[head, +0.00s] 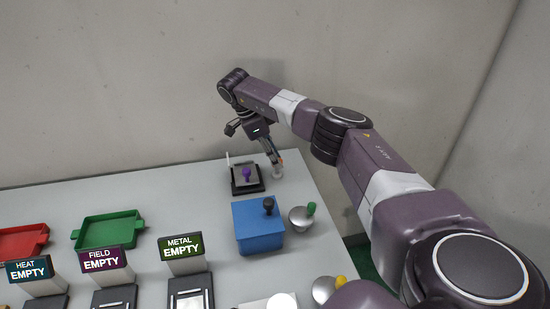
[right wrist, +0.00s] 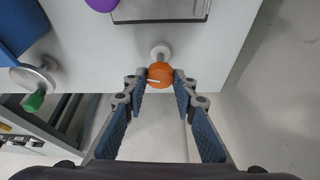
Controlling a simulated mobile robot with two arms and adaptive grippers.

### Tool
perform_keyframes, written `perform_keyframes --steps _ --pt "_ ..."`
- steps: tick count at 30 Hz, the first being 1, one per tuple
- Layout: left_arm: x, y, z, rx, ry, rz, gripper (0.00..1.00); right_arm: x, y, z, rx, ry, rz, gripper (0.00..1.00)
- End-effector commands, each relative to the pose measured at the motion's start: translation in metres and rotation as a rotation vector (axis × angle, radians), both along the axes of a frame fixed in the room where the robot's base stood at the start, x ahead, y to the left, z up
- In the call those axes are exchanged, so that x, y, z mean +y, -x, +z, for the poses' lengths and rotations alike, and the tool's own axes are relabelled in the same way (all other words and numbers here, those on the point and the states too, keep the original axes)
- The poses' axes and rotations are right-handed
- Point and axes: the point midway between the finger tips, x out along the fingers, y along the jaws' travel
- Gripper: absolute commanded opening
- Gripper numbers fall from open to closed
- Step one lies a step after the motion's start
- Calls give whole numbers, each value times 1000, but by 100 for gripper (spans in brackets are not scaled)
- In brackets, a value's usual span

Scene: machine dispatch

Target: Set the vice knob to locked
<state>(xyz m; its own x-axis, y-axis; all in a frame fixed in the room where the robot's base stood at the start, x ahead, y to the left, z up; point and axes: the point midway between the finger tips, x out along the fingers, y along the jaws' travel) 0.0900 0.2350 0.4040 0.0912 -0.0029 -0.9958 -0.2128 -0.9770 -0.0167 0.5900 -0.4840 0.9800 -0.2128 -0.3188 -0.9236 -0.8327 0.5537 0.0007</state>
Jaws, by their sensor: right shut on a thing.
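An orange knob (right wrist: 160,75) with a pale pointer line stands on a white post near the table's edge. My right gripper (right wrist: 160,80) is shut on it, with a blue-padded fingertip at each side. In the head view, my right gripper (head: 275,162) reaches down at the table's back right corner, and little of the knob shows. Beside it is a black-framed grey plate (head: 246,187) with a purple knob (head: 247,174) on top; its near part also shows in the right wrist view (right wrist: 170,10). I see no readable lock marking. My left gripper is not in view.
A blue box (head: 258,232) with a dark knob and a round metal piece with a green knob (head: 311,208) stand nearer. A green tray (head: 108,230), a red tray (head: 22,241) and signed stands are at the left. The table behind the trays is clear.

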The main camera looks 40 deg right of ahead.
Motion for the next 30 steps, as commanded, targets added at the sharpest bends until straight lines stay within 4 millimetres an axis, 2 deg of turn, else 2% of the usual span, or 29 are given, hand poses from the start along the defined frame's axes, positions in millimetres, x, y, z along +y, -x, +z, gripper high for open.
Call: perform_keyframes --steps 6,12,30 --pt "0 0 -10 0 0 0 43 -1 -3 0 -5 1 -169 1" --pt "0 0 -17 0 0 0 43 -2 -3 1 -6 2 -265 1" --pt "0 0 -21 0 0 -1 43 -3 -3 2 -7 3 -347 1"
